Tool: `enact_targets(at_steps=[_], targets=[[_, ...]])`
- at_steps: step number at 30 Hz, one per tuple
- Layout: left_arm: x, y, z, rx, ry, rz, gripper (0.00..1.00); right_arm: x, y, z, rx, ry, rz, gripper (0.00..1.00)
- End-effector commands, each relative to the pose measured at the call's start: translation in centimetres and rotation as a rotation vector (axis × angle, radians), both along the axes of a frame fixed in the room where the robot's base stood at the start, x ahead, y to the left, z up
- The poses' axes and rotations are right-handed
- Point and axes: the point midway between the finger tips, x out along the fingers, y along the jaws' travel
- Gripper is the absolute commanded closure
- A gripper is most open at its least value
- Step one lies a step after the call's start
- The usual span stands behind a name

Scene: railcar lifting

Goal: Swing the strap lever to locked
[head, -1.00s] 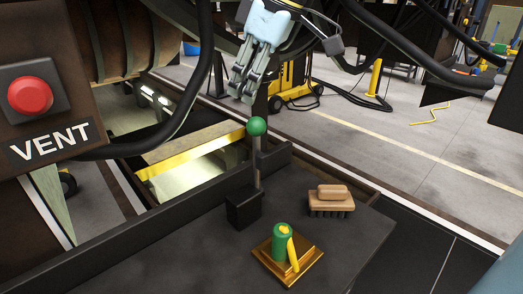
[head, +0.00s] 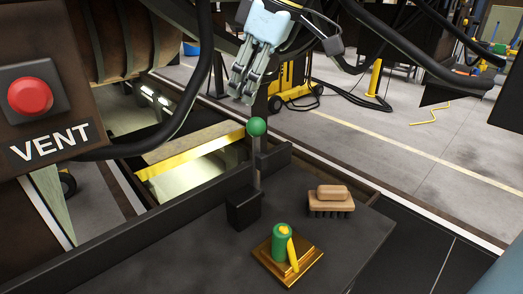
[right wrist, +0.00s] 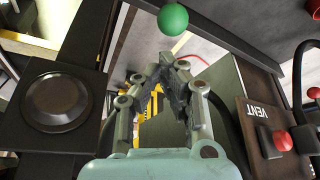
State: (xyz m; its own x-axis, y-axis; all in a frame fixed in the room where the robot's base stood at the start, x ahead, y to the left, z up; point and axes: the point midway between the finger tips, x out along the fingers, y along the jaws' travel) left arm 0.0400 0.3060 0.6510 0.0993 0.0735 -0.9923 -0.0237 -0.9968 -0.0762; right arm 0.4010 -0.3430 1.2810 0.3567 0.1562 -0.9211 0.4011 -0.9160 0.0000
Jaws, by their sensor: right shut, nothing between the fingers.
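A lever with a green ball knob (head: 257,127) stands nearly upright on a black box (head: 243,208) on the dark table. The green knob also shows at the top of the right wrist view (right wrist: 173,18). A green cylinder with a yellow handle (head: 283,245) stands on a brass plate in front of it. Which of these is the strap lever is not labelled. My right gripper (head: 241,98) points down, just above and left of the green knob, apart from it. Its fingertips are together and empty, as the right wrist view (right wrist: 176,64) also shows. My left gripper is not seen.
A wooden brush (head: 332,200) lies on the table right of the lever. A panel with a red button marked VENT (head: 31,95) stands at the left. A black hose hangs between the panel and my right gripper. A yellow-edged opening (head: 195,150) lies behind the table.

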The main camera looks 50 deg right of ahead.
Motion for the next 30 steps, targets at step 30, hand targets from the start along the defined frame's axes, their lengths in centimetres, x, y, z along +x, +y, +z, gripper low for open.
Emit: enact_targets(at_steps=[30], targets=[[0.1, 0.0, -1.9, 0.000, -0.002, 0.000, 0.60, 0.0, 0.0, -2.2, 0.000, 0.000, 0.000, 1.00]])
